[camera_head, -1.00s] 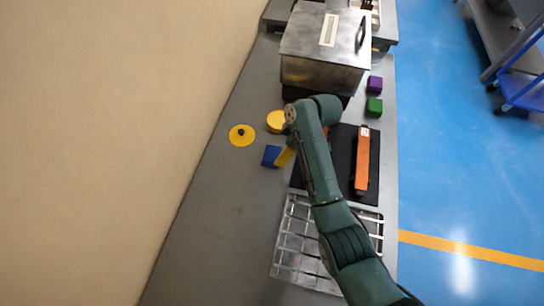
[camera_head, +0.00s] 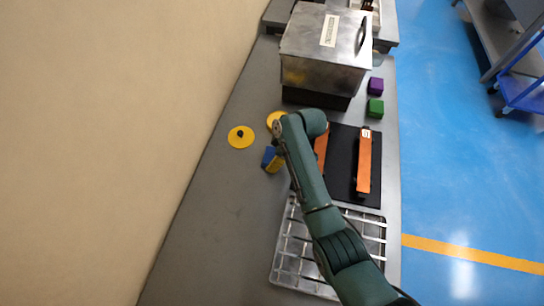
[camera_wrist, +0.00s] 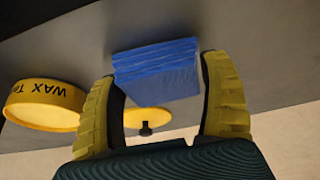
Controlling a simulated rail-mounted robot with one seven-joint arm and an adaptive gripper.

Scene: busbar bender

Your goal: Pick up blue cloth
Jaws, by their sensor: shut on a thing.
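The blue cloth (camera_head: 268,155) is a folded, block-like blue bundle on the left side of the grey bench. In the wrist view the blue cloth (camera_wrist: 157,68) lies between the two yellow ribbed fingers. My gripper (camera_head: 275,163) is shut on it, partly hidden behind my green arm in the head view. In the wrist view, my gripper (camera_wrist: 162,85) has one finger on each side of the cloth. I cannot tell whether the cloth touches the bench.
A yellow disc with a dark knob (camera_head: 241,137) and a yellow wax tin (camera_head: 276,121) are close by. Orange-handled tools (camera_head: 364,160) lie on a black mat (camera_head: 341,150). A wire rack (camera_head: 287,262), metal box (camera_head: 322,50), green block (camera_head: 375,108) and purple block (camera_head: 375,86) share the bench.

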